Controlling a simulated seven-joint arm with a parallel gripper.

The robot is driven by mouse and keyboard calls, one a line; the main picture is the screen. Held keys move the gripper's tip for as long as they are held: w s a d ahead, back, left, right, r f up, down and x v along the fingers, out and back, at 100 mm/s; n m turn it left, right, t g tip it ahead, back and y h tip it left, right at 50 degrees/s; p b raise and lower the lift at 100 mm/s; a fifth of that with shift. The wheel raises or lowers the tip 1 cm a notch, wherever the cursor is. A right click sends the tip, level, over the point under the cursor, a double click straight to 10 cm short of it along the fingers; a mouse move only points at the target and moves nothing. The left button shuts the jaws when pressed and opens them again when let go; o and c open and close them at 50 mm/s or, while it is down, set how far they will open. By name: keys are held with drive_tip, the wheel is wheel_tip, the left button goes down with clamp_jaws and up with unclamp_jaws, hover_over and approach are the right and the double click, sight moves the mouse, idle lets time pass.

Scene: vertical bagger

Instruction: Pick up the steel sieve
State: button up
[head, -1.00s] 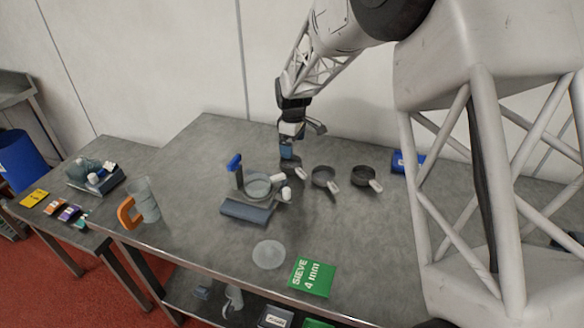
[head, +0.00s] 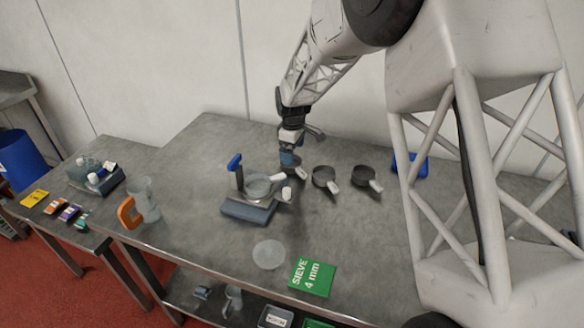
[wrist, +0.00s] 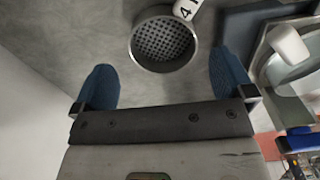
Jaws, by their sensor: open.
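The steel sieve (wrist: 165,42) is a round pan with a perforated floor. Its white handle (wrist: 187,8) bears a "4" and points to the top right of the wrist view. In the head view it is mostly hidden behind my gripper (head: 289,160), with the white handle (head: 302,177) showing. My gripper is open, its two blue fingers (wrist: 165,80) standing apart on either side of the sieve's near rim in the wrist view. I see no contact with the sieve. A green card (head: 312,277) reading "SIEVE 4 mm" lies at the table's front.
Two similar dark pans, one (head: 324,176) and another (head: 364,176), stand to the right on the table (head: 200,190). A scale (head: 248,210) with a bowl stands left. A clear disc (head: 268,254) and an orange-handled jug (head: 140,203) are nearer the front. The wall is close behind.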

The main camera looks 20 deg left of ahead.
drive_tip(key=shift+s+f, duration=0.15)
drive_tip(key=shift+f, duration=2.4)
drive_tip(key=c, duration=0.8)
drive_tip(key=shift+c, duration=0.2)
drive_tip(key=shift+r, duration=0.15)
wheel_tip(320, 180, up, 10)
drive_tip(key=shift+s+a, duration=0.1)
